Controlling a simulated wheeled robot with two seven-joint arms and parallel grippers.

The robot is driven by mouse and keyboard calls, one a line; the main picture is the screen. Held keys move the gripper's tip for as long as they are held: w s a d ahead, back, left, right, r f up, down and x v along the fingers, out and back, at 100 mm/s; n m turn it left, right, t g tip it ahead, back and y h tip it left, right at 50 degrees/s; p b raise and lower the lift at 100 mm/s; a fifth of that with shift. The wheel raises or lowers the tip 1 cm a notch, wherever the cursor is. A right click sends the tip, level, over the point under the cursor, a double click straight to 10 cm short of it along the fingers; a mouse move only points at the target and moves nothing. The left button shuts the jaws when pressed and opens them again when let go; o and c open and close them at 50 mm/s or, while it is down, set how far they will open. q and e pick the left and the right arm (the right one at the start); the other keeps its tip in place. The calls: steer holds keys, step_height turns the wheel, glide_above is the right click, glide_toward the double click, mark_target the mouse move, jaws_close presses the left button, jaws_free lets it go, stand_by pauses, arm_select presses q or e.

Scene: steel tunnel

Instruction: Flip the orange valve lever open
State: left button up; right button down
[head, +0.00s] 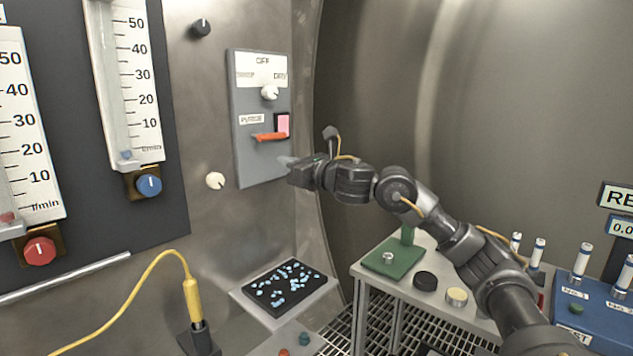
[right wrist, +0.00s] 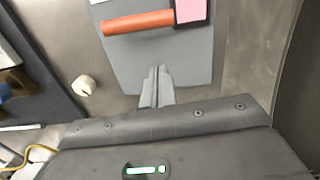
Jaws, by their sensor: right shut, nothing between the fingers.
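The orange valve lever (head: 269,137) sticks out sideways to the left from a pink block (head: 283,124) on a grey wall panel (head: 240,165). In the right wrist view the lever (right wrist: 138,23) lies nearly level, with the pink block (right wrist: 193,10) at its right end. My right gripper (head: 286,161) is shut and empty, just below the lever and in front of the panel's lower part. In the right wrist view its closed fingertips (right wrist: 158,74) point up toward the lever, with a gap between. My left gripper is not in view.
A white knob (head: 269,92) sits above the lever and another white knob (head: 215,180) is on the wall left of the panel. Flow meters (head: 128,80) hang at left. A black tray (head: 284,288) is below. A bench (head: 377,276) with small items stands right.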

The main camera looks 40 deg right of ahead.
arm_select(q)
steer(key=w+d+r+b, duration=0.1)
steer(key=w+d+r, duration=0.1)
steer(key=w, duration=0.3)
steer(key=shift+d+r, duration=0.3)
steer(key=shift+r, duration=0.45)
arm_select(e)
steer(key=v, duration=1)
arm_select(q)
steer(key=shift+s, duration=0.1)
arm_select(e)
steer(key=shift+f, duration=0.1)
